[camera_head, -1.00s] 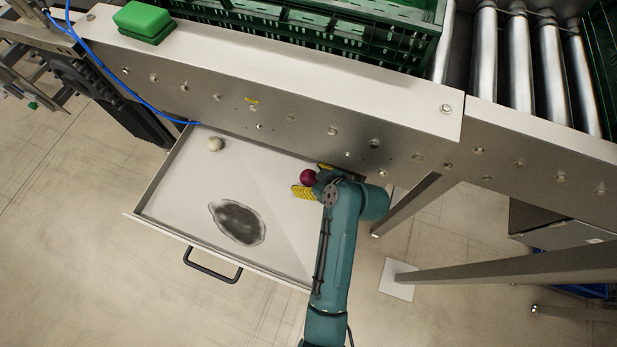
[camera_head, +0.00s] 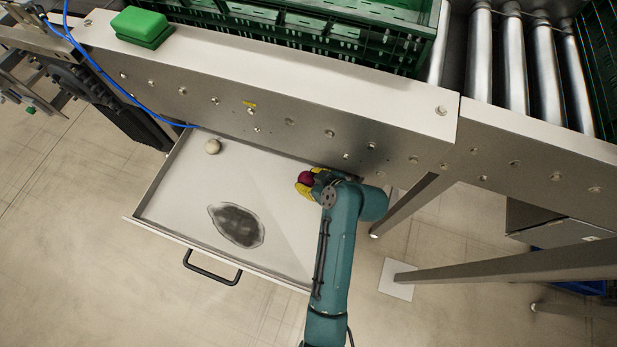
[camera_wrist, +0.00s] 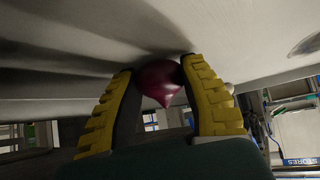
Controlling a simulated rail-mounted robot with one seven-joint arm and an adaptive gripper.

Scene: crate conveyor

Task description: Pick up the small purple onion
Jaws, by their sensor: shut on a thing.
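The small purple onion (camera_head: 306,177) is in the open drawer (camera_head: 180,212), near its right end. It also shows in the wrist view (camera_wrist: 158,82), between the two yellow ribbed fingers. My gripper (camera_head: 305,183) is shut on the onion, with a finger on each side of it; the wrist view also shows my gripper (camera_wrist: 158,90). Part of the onion is hidden behind the fingers. I cannot tell whether the onion still touches the drawer floor.
A whitish round bulb (camera_head: 212,146) and a dark oval patch (camera_head: 238,225) are in the drawer. The steel conveyor frame (camera_head: 290,75) runs close behind the gripper. A green block (camera_head: 142,26) and a green crate (camera_head: 330,40) are above.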

